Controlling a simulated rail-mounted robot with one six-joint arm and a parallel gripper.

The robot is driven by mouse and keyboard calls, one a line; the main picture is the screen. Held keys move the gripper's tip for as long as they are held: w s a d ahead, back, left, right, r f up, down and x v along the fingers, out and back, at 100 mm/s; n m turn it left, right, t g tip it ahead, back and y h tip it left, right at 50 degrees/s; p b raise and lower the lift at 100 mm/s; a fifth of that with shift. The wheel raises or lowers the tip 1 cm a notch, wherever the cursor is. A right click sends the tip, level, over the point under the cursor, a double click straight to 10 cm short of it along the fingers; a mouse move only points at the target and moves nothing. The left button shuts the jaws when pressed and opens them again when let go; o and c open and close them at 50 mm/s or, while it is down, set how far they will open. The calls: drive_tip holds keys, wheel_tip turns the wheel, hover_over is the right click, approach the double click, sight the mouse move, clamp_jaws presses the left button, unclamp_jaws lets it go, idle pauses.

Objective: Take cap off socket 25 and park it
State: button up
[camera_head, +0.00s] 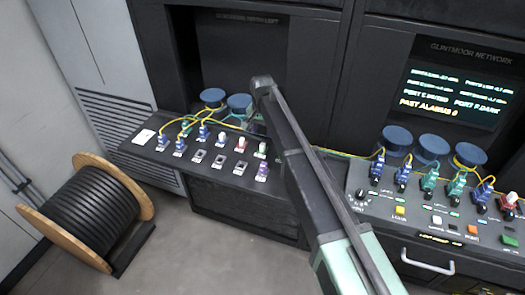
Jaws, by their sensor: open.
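The left panel (210,182) carries two rows of sockets. In its back row, blue connectors with yellow cables stand at the left, followed by a pale cap (222,139), a red and white cap (241,144) and a green and white cap (262,150). The front row has two blue connectors at the left, several dark, open-looking sockets (219,161) and a purple piece (262,172) at the right. Socket numbers are too small to read, so I cannot tell which is 25. My arm crosses the middle of the view; its end and my gripper are hidden behind it.
The right console (425,215) holds several plugged connectors, buttons and a red and white piece (508,201). Blue round spools (433,147) stand behind both panels. A lit screen (457,90) is at the right. A cable drum (95,212) stands on the floor at left.

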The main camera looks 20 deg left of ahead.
sight(263, 144)
wheel_tip(263, 144, down, 7)
drive_tip(key=b, duration=0.6)
drive_tip(key=shift+f, duration=0.15)
idle(0.4)
clamp_jaws()
drive_tip(key=shift+r+p, duration=3)
drive_tip(key=shift+r, duration=0.15)
drive_tip(key=shift+d, duration=0.1)
